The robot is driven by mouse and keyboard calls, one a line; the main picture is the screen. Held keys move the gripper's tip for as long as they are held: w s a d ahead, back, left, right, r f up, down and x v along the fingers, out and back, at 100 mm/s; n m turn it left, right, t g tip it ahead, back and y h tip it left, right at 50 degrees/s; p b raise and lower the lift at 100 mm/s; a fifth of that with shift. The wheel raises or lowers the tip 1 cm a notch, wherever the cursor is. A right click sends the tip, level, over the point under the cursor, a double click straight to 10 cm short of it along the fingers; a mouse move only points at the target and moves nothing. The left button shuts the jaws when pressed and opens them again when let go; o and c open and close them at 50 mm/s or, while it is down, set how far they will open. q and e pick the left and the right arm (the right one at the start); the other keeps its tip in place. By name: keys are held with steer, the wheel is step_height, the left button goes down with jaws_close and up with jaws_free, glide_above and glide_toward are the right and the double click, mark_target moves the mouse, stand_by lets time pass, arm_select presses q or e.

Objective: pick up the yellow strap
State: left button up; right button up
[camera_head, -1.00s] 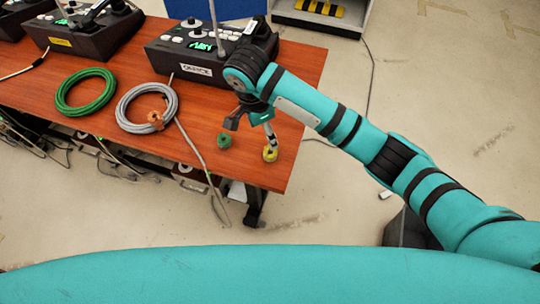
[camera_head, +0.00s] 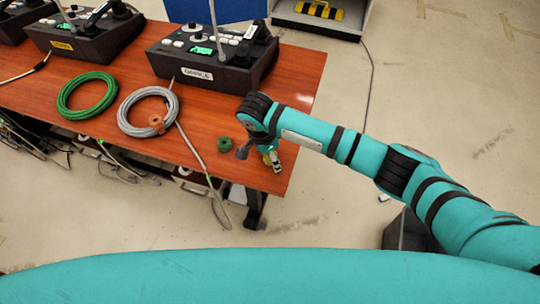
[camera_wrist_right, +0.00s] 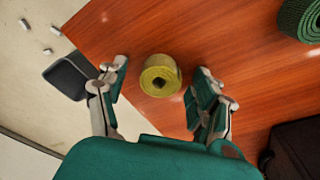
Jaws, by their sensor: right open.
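The yellow strap (camera_wrist_right: 160,76) is a small roll with a dark centre hole near the table's corner. In the head view my right gripper mostly covers it, and only a bit of yellow shows (camera_head: 267,160). My right gripper (camera_head: 258,160) is open, pointing down over the roll. In the right wrist view the gripper (camera_wrist_right: 162,70) has one finger on each side of the roll, with a gap on both sides. My left gripper is not in view.
A green roll (camera_head: 226,144) stands close by on the wooden table (camera_head: 205,118).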

steer(key=shift+c, duration=0.4)
steer(key=c, duration=0.8)
steer(key=shift+c, duration=0.2)
